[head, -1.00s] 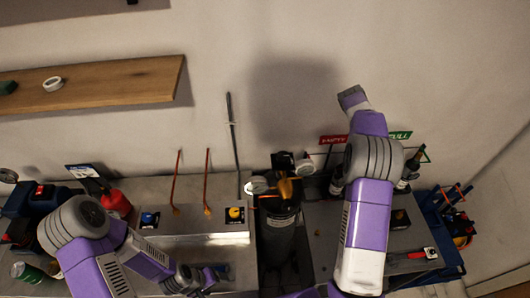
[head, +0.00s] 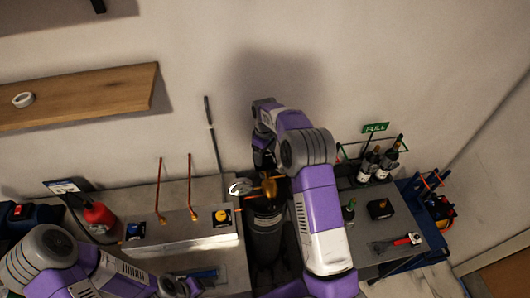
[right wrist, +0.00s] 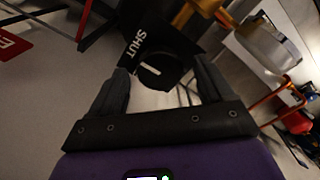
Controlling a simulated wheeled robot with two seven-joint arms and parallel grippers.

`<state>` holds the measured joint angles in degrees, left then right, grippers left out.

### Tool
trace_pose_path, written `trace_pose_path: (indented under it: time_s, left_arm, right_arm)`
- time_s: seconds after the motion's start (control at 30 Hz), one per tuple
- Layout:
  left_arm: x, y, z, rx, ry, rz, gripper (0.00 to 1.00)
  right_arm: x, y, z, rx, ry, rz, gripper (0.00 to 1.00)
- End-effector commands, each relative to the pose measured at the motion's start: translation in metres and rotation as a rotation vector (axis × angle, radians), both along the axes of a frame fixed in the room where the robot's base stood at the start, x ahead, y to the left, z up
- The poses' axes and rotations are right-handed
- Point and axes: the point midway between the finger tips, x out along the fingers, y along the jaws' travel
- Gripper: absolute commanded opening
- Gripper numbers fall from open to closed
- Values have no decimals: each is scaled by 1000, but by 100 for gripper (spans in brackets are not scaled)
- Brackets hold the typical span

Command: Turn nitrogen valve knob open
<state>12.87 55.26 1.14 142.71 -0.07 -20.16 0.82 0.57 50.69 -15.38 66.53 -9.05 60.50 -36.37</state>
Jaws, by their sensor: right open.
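The black valve knob (right wrist: 158,70), with a white line across it, sits on a black plate lettered SHUT (right wrist: 137,42) in the right wrist view. My right gripper (right wrist: 160,78) is open, its fingers on either side of the near part of the knob; I cannot tell whether they touch it. In the head view my right gripper (head: 264,162) points down above the dark cylinder (head: 266,235) and its brass fitting (head: 268,187), and the knob is hidden. My left gripper (head: 182,288) is low at the left, its fingers unclear.
A round gauge (head: 240,187) stands left of the brass fitting. A grey bench (head: 180,237) with two copper rods is at left. Bottles (head: 378,165), a black box (head: 380,208) and a red-handled tool (head: 403,241) occupy the right table. A green FULL sign (head: 375,127) stands behind.

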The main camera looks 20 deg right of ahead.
Motion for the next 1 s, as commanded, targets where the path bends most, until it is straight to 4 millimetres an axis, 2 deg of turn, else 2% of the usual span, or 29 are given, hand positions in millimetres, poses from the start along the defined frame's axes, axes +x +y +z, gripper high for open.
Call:
trace_pose_path:
  time_s: [0.3, 0.37, 0.6, 0.7, 1.0]
  left_arm:
    - [0, 0, 1, 0, 0, 0, 71]
    - [0, 0, 1, 0, 0, 0, 71]
    - [0, 0, 1, 0, 0, 0, 71]
    - [0, 0, 1, 0, 0, 0, 71]
    - [0, 0, -2, 0, 0, 0, 71]
  right_arm:
    - [0, 0, -4, 0, 0, -1, 80]
    - [0, 0, -4, 0, 0, -1, 73]
    - [0, 0, -4, 0, 0, -1, 36]
    - [0, 0, -4, 0, 0, -1, 24]
    - [0, 0, -4, 1, 0, 45, 24]
